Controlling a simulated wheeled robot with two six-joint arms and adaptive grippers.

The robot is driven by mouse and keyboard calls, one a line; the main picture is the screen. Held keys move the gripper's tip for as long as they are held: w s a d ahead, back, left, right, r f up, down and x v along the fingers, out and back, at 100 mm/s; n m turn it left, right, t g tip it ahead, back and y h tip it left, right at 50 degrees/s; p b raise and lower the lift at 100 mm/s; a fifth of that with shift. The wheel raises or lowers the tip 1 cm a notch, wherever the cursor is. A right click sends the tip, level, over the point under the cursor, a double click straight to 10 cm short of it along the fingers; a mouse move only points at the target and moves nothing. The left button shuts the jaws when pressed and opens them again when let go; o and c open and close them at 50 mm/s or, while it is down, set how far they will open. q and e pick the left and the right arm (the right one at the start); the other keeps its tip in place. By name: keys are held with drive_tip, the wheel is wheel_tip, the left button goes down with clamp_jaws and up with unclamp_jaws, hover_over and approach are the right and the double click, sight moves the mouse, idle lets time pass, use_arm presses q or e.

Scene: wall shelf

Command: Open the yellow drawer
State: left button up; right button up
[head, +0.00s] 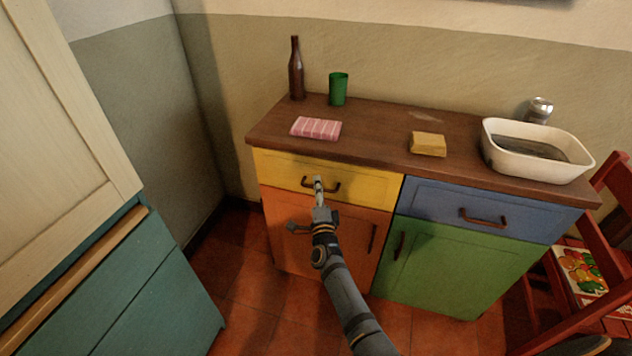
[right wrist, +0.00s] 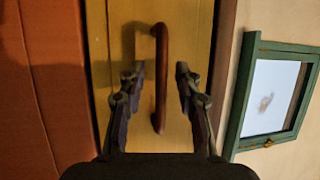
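The yellow drawer (head: 279,166) is at the upper left of the cabinet and looks shut, its front in line with the cabinet. Its dark, bar-shaped handle (head: 334,186) is partly hidden behind my right gripper (head: 318,186). In the right wrist view, the drawer front (right wrist: 188,30) fills the middle and the handle (right wrist: 160,100) runs upright. My right gripper (right wrist: 158,76) is open there, with one finger on each side of the handle and a visible gap to both. I cannot tell how deep the fingertips reach. My left gripper is not in view.
An orange door (head: 290,240) is below the drawer; a blue drawer (head: 440,205) and green door (head: 460,265) are beside it. The wooden top (head: 375,130) holds a bottle, green cup, pink cloth, sponge and white basin. A teal cabinet (head: 150,290) stands left, a red chair (head: 610,240) right.

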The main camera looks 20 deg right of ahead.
drive_tip(key=shift+s, duration=0.1)
drive_tip(key=shift+c, duration=0.8)
clamp_jaws()
